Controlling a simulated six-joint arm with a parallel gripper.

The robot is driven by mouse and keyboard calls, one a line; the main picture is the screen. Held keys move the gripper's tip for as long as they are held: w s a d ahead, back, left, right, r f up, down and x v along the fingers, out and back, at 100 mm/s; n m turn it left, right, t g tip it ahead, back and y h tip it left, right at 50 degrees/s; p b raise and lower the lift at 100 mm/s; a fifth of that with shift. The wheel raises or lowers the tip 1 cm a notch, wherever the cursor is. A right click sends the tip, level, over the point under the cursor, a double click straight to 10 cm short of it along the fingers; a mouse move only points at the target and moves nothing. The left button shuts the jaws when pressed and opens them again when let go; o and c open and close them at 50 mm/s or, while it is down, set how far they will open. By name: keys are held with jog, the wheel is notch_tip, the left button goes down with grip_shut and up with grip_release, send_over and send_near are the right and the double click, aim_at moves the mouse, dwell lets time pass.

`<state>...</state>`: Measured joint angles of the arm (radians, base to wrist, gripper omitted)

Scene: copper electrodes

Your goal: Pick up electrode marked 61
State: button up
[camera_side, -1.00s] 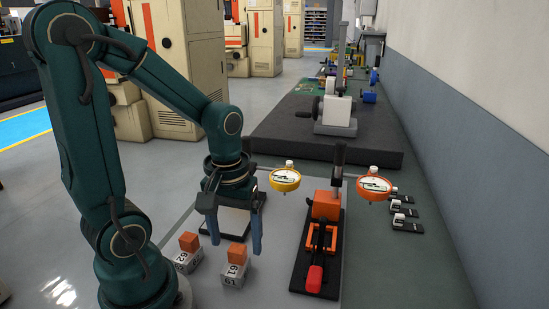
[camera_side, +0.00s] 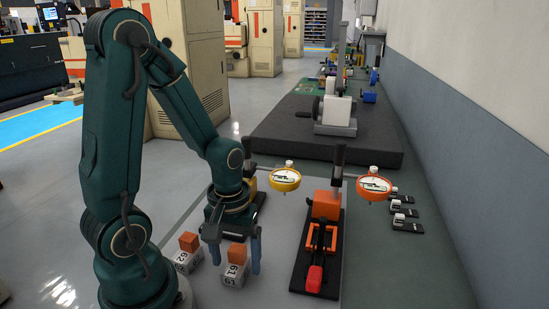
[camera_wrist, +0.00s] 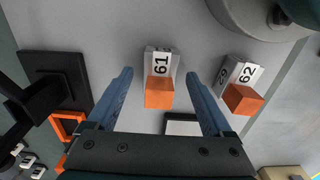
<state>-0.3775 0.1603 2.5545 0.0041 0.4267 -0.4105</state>
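The electrode marked 61 (camera_side: 234,276) has a grey block base with an orange copper top. It stands upright on the grey table. In the wrist view, electrode 61 (camera_wrist: 160,62) lies between and a little beyond my open fingers, its top facing the camera. My gripper (camera_side: 235,262) has its two blue fingers apart, with electrode 61 between them in the side view and nothing gripped. A second electrode marked 62 (camera_side: 186,262) stands to the left; in the wrist view electrode 62 (camera_wrist: 238,76) is right of my right finger.
A black toggle clamp fixture with a red handle (camera_side: 314,279) stands to the right. Two dial gauges, one yellow (camera_side: 285,180) and one orange (camera_side: 374,187), stand behind. Small black and white pieces (camera_side: 405,225) lie at right.

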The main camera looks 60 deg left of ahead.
grip_shut()
dwell(1.3)
